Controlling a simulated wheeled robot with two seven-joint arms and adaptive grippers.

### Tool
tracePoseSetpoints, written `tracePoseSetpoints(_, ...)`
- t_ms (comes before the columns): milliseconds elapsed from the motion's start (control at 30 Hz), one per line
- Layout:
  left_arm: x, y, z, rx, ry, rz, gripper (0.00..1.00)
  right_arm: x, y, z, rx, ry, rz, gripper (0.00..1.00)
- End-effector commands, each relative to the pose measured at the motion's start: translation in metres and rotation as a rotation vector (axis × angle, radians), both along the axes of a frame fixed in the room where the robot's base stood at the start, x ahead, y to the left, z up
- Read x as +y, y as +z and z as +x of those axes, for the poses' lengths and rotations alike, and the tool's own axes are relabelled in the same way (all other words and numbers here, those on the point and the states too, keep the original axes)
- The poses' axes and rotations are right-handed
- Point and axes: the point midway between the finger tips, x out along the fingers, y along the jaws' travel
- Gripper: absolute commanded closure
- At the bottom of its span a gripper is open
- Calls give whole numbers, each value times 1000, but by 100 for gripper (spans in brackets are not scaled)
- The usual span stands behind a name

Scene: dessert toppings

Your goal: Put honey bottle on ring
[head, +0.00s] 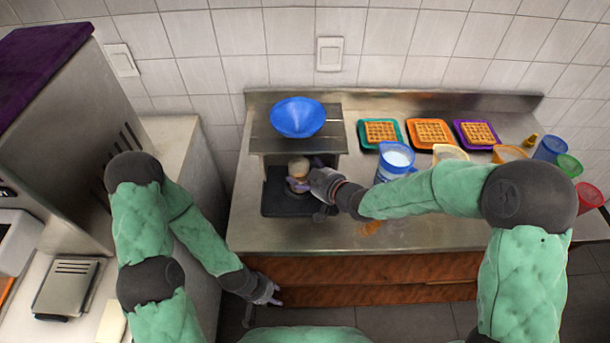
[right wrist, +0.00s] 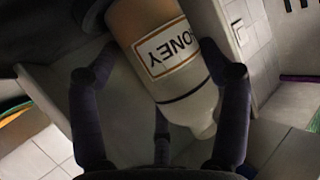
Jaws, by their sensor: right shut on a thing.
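The honey bottle (head: 298,168), pale with a white label, is in my right gripper (head: 303,184) in the head view. It is in front of the metal stand, above the black base. In the right wrist view my right gripper (right wrist: 160,90) has dark fingers on both sides of the honey bottle (right wrist: 168,55). The label reads HONEY upside down and the pale nozzle points to the lower right. I cannot make out a ring; the stand and bottle hide part of the base. My left gripper (head: 272,296) hangs low by the counter's wooden front, its fingers too small to read.
Waffles on coloured trays (head: 431,133) lie at the back right. A blue pitcher (head: 395,161) and several cups (head: 567,166) stand to the right.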

Motion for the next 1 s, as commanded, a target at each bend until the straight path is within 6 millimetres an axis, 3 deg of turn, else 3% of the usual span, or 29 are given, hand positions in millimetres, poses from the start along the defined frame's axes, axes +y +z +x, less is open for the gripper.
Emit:
tracePoseSetpoints(433,0,-6,0,0,0,0,60,0,-8,1,-6,-1,1,64)
tracePoseSetpoints(467,0,-6,0,0,0,0,60,0,-8,1,-3,-1,1,17)
tracePoseSetpoints(500,0,-5,0,0,0,0,60,0,-8,0,-3,-1,1,13)
tracePoseSetpoints(1000,0,0,0,0,0,0,60,-4,-1,-3,-4,-2,0,13)
